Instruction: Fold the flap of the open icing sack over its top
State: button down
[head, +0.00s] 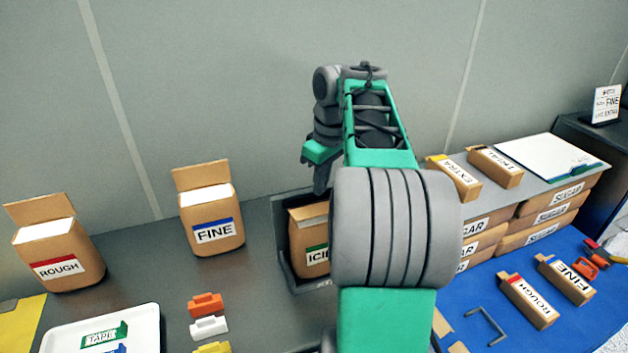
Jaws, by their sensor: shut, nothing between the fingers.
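The icing sack (311,262) is a brown sack with a green-edged label, of which "ICI" shows. It stands in a dark grey holder (283,250) in the middle of the counter. Its top looks pale. My arm hides its right part, and I cannot tell how its flap lies. My gripper (320,180) is shut and empty, pointing down just above the back of the sack's top. I cannot tell whether the fingertips touch the sack.
Open sacks marked ROUGH (58,250) and FINE (211,215) stand at left with flaps upright. A white tray (150,318) and coloured clips (207,304) lie in front. Stacked sugar sacks (550,215) and a blue mat (600,335) are at right.

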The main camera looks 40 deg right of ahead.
aim_at(319, 206)
jog(key=shift+f+b, duration=1.9)
jog(key=shift+f, duration=0.3)
jog(key=shift+r, duration=0.1)
notch_tip(319, 206, up, 9)
jog(key=p, duration=0.9)
